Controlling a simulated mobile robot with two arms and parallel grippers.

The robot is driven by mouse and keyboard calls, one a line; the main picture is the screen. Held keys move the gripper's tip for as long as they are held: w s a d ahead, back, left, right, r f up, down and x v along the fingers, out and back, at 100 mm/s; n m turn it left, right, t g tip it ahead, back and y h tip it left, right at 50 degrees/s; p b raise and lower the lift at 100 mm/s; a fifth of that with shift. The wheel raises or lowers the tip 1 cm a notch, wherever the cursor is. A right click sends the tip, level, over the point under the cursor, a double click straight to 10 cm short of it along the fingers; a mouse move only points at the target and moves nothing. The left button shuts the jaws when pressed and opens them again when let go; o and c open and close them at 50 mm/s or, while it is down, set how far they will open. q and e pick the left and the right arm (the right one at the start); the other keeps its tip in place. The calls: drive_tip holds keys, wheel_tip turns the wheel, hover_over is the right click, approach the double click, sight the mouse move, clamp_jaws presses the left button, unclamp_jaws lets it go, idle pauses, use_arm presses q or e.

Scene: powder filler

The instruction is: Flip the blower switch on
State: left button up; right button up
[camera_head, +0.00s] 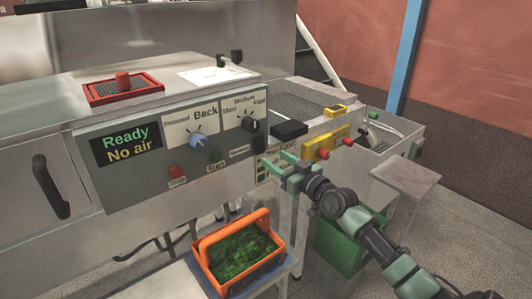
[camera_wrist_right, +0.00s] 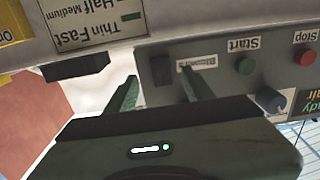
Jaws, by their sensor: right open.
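The blower switch (camera_wrist_right: 160,70) is a dark rectangle beside the "Blowers" label (camera_wrist_right: 196,62) on the grey control panel, which appears upside down in the right wrist view. In the head view the switch (camera_head: 258,144) is a small dark patch near the panel's right end, and its position is hard to read. My right gripper (camera_head: 275,160) is open and empty, close to the panel's right end. In the right wrist view its fingertips (camera_wrist_right: 158,79) lie on either side of the switch in the picture. I cannot tell whether they touch the panel. My left gripper is not in view.
A green start button (camera_head: 214,154), red stop button (camera_head: 176,172), blue knob (camera_head: 197,141) and black knob (camera_head: 254,127) are on the panel. A black block (camera_head: 289,130) juts out nearby. An orange basket (camera_head: 207,247) with green contents stands below.

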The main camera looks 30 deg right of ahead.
sight(261, 150)
drive_tip(key=w, duration=0.5)
drive_tip(key=shift+w+a, duration=0.25)
drive_tip(key=shift+w, duration=0.05)
